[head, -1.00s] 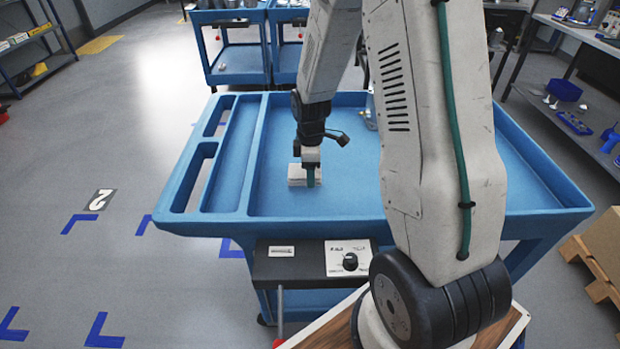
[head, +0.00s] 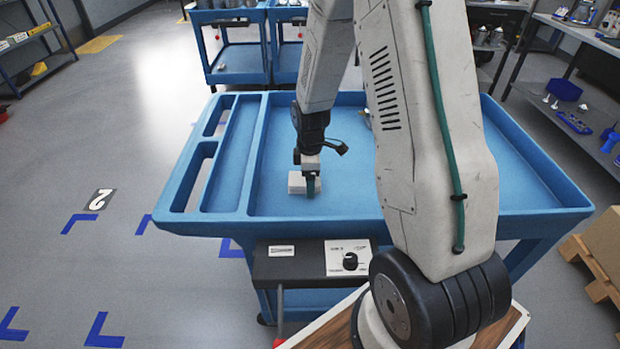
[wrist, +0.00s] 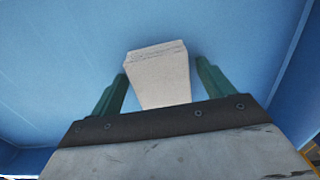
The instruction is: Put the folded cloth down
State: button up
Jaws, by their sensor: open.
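The folded cloth (head: 297,186) is a small, pale, flat-sided block with layered edges. It appears to lie on the floor of the blue cart top (head: 345,203), towards the front and left of the main well. My gripper (head: 309,176) is right at it, pointing down. In the wrist view, the cloth (wrist: 161,82) sits between the two green fingers of my gripper (wrist: 161,68). The fingers stand apart, with blue showing between each finger and the cloth. The cloth's lower end is hidden behind the gripper body.
Narrow slots and a long trough (head: 232,155) run along the cart's left side. A dark control box with a knob (head: 350,261) is at its front edge. Other blue carts (head: 238,65) stand behind. The well's right part is bare where my arm does not hide it.

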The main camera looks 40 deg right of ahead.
notch_tip(320, 180, up, 12)
jog(key=f, duration=0.1)
jog(key=s+a+r+m, duration=0.2)
jog(key=s+a+r, duration=0.1)
jog(key=s+r, duration=0.3)
jog(key=s+a+r+m, duration=0.3)
jog(key=s+a+r, duration=0.1)
jog(key=r, duration=0.3)
jog(key=s+a+r+m, duration=0.2)
jog(key=s+m, duration=0.1)
jog(key=s, duration=0.5)
jog(key=s+a+r+m+t, duration=0.1)
jog(key=s+a+r+m, duration=0.2)
jog(key=s, duration=0.4)
jog(key=shift+s+r, duration=0.35)
jog(key=shift+s, duration=0.05)
jog(key=shift+o, duration=0.6)
